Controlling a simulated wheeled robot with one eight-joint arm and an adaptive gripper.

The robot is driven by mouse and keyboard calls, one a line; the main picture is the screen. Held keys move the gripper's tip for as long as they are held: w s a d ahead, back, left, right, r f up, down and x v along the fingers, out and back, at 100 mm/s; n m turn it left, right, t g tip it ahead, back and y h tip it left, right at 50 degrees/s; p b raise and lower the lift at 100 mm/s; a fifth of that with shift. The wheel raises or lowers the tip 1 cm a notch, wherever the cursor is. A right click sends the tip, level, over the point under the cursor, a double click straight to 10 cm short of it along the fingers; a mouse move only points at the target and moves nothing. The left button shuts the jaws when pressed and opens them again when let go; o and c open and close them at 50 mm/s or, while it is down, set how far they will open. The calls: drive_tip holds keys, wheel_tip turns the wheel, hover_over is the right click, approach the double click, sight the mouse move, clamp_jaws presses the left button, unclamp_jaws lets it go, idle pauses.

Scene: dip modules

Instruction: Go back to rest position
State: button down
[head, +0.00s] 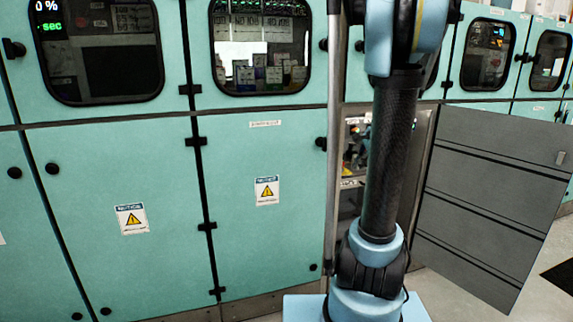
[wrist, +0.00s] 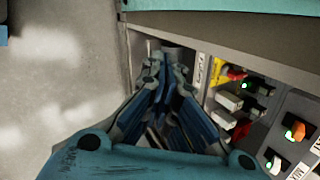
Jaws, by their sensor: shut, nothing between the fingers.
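My gripper (wrist: 172,75) shows in the wrist view, its fingers drawn together with nothing between them. It is beside a control panel (wrist: 290,105) with several switches and green lights, to the right of the fingers. I cannot tell whether the fingertips touch the cabinet frame near them. In the head view my arm stands in front of the open cabinet and hides part of it, and my gripper is not visible there. The panel shows in part behind my arm in the head view (head: 353,150).
A grey cabinet door (head: 490,190) stands open to the right of my arm. Closed teal cabinets (head: 265,235) with dark windows line the left. More cabinets stand at the back right. Bare floor shows left of my gripper in the wrist view (wrist: 50,80).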

drive_tip(key=s+a+f+n+g+h, duration=0.1)
drive_tip(key=s+a+f+n, duration=0.2)
drive_tip(key=s, duration=0.7)
drive_tip(key=s+a+f+n, duration=0.3)
drive_tip(key=s+f+n, duration=0.1)
drive_tip(key=s+n, duration=0.4)
drive_tip(key=s+a+f+n+g+h, duration=0.1)
drive_tip(key=s+a+f+n, duration=0.2)
drive_tip(key=s, duration=0.9)
drive_tip(key=n, duration=0.3)
drive_tip(key=shift+a+f+g+h, duration=0.25)
drive_tip(key=shift+f+g+h, duration=0.05)
drive_tip(key=shift+f, duration=0.1)
drive_tip(key=shift+s, duration=0.1)
